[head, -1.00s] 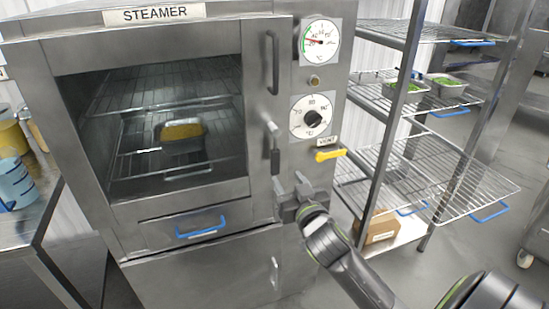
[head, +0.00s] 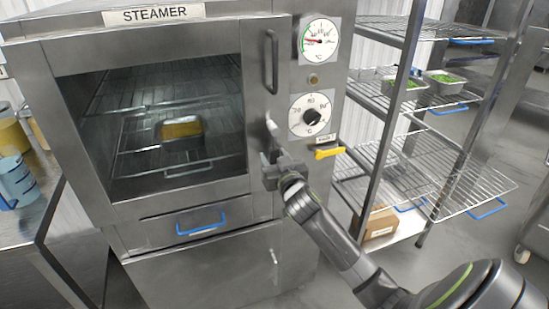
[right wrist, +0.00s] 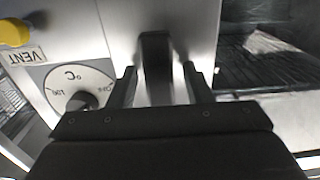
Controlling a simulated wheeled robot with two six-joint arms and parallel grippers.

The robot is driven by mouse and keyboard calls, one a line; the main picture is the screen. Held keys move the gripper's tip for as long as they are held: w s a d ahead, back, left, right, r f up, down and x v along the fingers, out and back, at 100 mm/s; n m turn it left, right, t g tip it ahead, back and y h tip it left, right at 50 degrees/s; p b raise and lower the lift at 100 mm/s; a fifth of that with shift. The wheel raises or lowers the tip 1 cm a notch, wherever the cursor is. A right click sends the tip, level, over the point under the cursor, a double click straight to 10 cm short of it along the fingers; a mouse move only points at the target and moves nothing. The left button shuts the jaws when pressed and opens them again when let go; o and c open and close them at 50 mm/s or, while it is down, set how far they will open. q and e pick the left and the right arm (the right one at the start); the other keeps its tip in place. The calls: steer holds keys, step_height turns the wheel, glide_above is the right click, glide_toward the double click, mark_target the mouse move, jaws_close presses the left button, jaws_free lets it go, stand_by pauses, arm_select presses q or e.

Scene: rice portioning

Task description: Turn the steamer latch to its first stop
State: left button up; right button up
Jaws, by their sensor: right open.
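The steamer (head: 205,205) stands at the left and centre with its glazed door shut. Its latch (head: 272,128) is on the frame right of the door window, with its silver upper part showing and its dark grip mostly hidden behind my gripper. My right gripper (head: 270,162) is open at the latch's lower part. In the right wrist view the dark latch grip (right wrist: 155,60) lies between the two spread fingers of the gripper (right wrist: 160,88), with gaps on both sides. My left gripper is not in view.
A yellow vent lever (head: 328,153), a temperature dial (head: 312,118) and a gauge (head: 319,42) sit right of the latch. A pan with yellow contents (head: 182,130) is inside the steamer. A wire rack (head: 440,185) stands at the right.

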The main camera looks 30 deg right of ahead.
jaws_close()
steer(key=shift+a, duration=0.1)
